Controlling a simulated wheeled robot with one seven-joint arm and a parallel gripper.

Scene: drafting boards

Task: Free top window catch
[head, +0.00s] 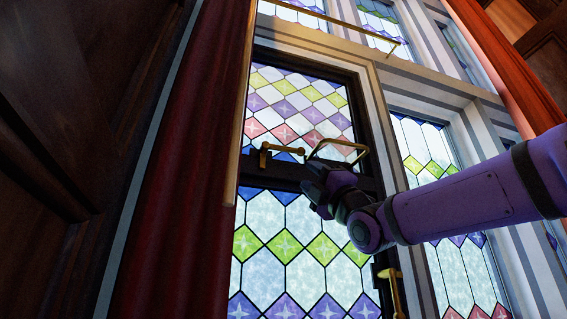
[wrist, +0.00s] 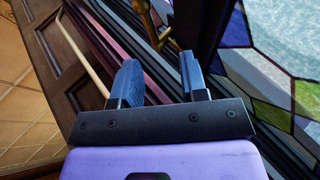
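The top window catch (head: 265,154) is a small brass piece with a short bar running right, on the dark rail between the upper pane (head: 298,105) and lower pane. A brass loop handle (head: 337,143) is on the same rail to its right. My gripper (head: 312,184) is just below this hardware, close to the rail. In the wrist view, the two blue fingers of my gripper (wrist: 160,72) are apart with nothing held between them. A brass piece (wrist: 148,22) shows just beyond the fingertips; I cannot tell which fitting it is.
A second brass catch (head: 394,288) is lower on the right side of the frame. A red curtain (head: 180,190) hangs at left, and another (head: 497,60) at upper right. A long brass rod (head: 340,22) crosses above. Tiled floor (wrist: 22,110) shows far below.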

